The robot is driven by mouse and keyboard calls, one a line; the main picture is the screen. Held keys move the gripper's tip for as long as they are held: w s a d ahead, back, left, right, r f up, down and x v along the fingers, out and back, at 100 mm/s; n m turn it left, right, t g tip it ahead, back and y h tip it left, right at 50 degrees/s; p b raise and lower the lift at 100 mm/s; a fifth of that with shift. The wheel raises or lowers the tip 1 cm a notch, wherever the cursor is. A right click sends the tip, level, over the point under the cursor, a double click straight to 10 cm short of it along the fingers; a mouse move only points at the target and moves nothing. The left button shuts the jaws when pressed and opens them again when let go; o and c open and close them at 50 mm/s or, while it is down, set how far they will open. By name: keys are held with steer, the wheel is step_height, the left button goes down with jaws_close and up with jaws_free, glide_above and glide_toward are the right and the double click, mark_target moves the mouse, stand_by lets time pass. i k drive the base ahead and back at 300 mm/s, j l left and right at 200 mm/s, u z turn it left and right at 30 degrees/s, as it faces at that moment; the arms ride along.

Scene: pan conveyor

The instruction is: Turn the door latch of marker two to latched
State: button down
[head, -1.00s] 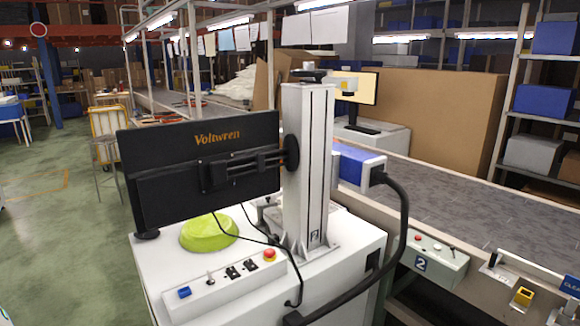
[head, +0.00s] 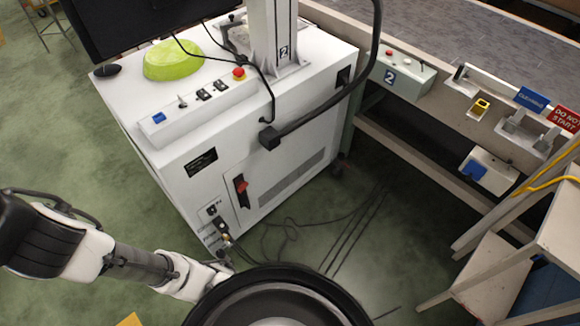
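The marker two machine is a white cabinet (head: 190,170) with a column above it labelled 2 (head: 284,52). On its front face is a black plate with a red handle (head: 242,186), beside a vented panel (head: 290,173). The handle looks roughly upright; whether it is the door latch, and its setting, I cannot tell. Below it, near the lower corner, are a small switch plate (head: 211,210) and connectors. My arm reaches in from the lower left, its white wrist near the cabinet's bottom corner. My gripper cannot be made out; my dark round body part covers the area beyond the wrist.
Black cables (head: 340,235) lie on the green floor right of the cabinet. The conveyor side carries a control box labelled 2 (head: 403,75). A pale stand (head: 500,275) is at lower right. A green bowl-like object (head: 172,60) sits on the cabinet top.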

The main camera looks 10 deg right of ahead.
mark_target(242, 186)
steer(key=l+u, duration=0.3)
steer(key=l, duration=0.4)
steer(key=k+l+u, duration=0.1)
steer(key=l+u, duration=0.2)
steer(key=l, duration=0.35)
